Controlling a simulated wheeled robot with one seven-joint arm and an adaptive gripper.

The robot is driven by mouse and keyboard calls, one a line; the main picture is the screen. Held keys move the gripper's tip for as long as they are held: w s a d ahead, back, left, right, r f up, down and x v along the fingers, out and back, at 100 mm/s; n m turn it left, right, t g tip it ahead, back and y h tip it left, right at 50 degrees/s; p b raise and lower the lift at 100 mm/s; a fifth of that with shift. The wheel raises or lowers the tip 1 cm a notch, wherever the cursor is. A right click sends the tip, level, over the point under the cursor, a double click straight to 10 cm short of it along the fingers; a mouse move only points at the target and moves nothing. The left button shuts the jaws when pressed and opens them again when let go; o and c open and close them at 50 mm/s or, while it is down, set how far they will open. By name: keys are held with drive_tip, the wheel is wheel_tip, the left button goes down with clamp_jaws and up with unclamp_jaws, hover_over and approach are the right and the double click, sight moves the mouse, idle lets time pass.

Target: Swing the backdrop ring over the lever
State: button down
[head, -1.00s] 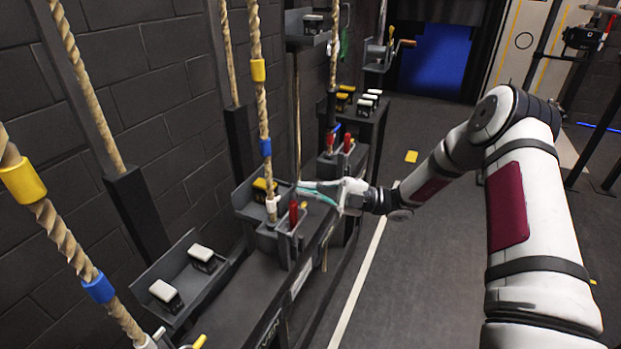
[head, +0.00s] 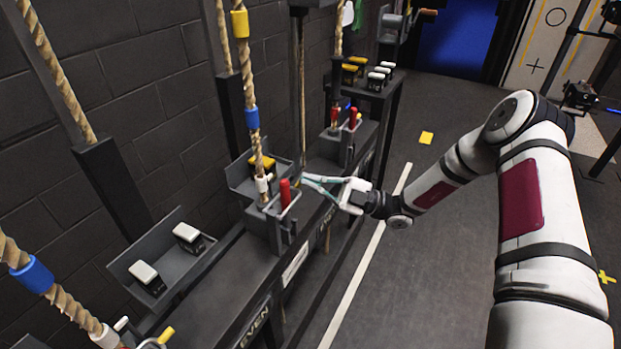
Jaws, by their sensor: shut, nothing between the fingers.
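A red-handled lever (head: 285,192) stands upright in a grey housing on the rail, beside a thick rope. A thin grey loop (head: 294,203) shows close to the right of the red handle. It is too small to tell whether it passes over the handle or only stands beside it. No label marks which ring is the backdrop's. My gripper (head: 304,180) is shut and empty, its teal-edged fingers pointing left. Its tips are just right of the top of the red handle; whether they touch anything is unclear.
Other ropes with yellow and blue bands hang along the brick wall at left. Another red lever (head: 355,117) stands farther back. The floor (head: 430,280) right of the white line is open.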

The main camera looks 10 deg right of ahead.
drive_tip(key=shift+f, duration=0.35)
idle(0.3)
